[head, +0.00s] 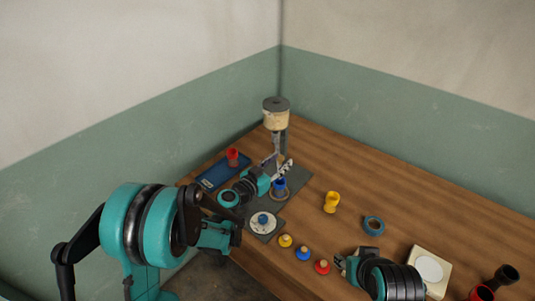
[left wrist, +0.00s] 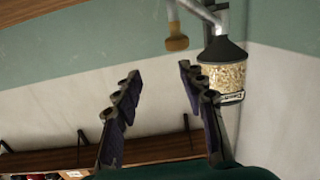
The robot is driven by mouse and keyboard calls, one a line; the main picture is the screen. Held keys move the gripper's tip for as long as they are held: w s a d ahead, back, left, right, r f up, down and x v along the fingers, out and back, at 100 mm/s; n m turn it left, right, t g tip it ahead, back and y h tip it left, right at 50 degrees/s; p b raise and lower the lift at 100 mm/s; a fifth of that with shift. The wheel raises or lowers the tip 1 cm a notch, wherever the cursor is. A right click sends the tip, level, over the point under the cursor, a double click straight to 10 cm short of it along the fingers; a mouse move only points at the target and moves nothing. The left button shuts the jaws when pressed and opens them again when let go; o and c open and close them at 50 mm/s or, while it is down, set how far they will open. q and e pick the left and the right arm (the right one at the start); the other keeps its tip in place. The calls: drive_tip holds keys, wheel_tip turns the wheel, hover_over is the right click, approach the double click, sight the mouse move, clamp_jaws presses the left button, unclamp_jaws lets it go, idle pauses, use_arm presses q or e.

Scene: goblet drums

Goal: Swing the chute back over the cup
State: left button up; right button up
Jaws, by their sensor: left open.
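The hopper (head: 276,115) stands on a post at the back corner of the table; the left wrist view shows it filled with pale grains (left wrist: 226,76). The chute (left wrist: 198,12) is a grey metal tube with a wooden knob (left wrist: 177,42). In the head view the chute is hard to make out behind my gripper. My left gripper (head: 285,167) is open and empty in front of the post. In the left wrist view its fingers (left wrist: 158,85) are apart, with the knob beyond their tips. A blue goblet-shaped cup (head: 280,187) stands just below the gripper. My right gripper (head: 340,264) is low at the front edge.
A red cup (head: 232,157) stands on a blue tray (head: 205,184). A white disc (head: 254,227) with a blue knob lies in front. A yellow cup (head: 331,203), a blue ring (head: 373,225) and several small coloured knobs stand nearby. The table's back right is clear.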

sight(278, 160)
use_arm(q)
drive_tip(key=f, duration=0.1)
drive_tip(key=w+a+f+t, duration=0.1)
drive_tip(key=w+f, duration=0.1)
drive_tip(key=shift+w+a, duration=0.1)
drive_tip(key=shift+a, duration=0.15)
drive_tip(key=b+x, duration=0.1)
drive_tip(key=x, duration=0.6)
drive_tip(key=shift+w+r, duration=0.15)
drive_tip(key=shift+w, duration=0.15)
clamp_jaws()
use_arm(e)
drive_tip(key=shift+a+f, duration=0.45)
drive_tip(key=shift+f, duration=0.3)
